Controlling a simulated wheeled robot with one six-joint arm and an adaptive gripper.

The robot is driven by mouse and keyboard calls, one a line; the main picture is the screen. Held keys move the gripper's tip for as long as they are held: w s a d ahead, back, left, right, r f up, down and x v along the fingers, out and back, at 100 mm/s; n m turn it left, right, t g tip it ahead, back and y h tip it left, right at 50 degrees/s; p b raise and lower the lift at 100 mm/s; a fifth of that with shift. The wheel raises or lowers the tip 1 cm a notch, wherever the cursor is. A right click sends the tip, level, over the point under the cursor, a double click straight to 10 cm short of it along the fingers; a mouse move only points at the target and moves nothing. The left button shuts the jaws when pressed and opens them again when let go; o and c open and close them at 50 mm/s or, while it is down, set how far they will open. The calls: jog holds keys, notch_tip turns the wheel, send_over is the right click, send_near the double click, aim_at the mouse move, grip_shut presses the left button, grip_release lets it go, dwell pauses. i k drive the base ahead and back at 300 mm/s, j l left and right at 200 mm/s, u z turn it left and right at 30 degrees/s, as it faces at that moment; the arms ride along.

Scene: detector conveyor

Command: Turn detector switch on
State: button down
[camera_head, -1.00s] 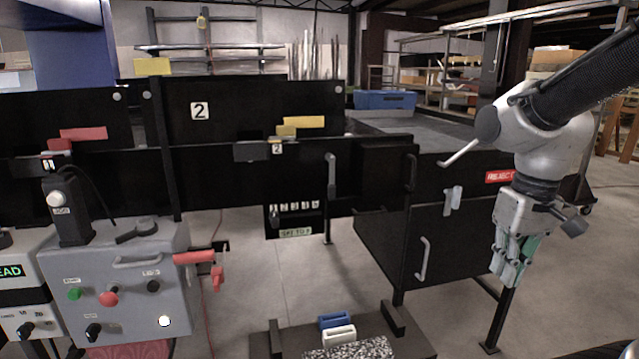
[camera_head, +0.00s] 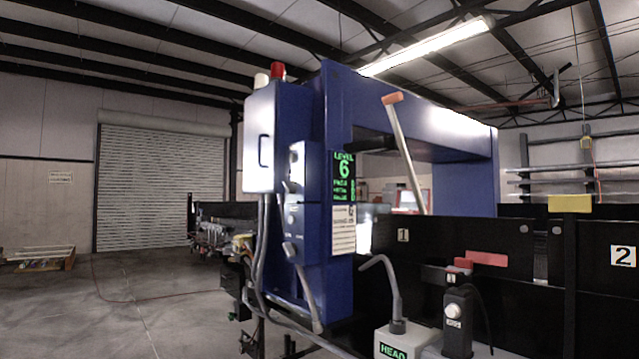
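The blue detector arch (camera_head: 338,85) stands over the conveyor in the middle of the head view. Its lit display (camera_head: 344,175) reads "LEVEL 6" in green, with smaller green lines below. A grey lever (camera_head: 301,280) hangs below the strip. I cannot tell which of these controls is the detector switch or how it is set. My gripper is outside this view.
A light grey cabinet (camera_head: 260,145) with red and white lamps is on the arch's left side, with cables below. An orange-tipped lever (camera_head: 404,150) slants before the opening. A "HEAD" box (camera_head: 405,342) and post-mounted button (camera_head: 454,312) stand in front. The floor (camera_head: 150,300) at left is mostly open.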

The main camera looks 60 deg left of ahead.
aim_at(290, 186)
jog(key=u, duration=2.25)
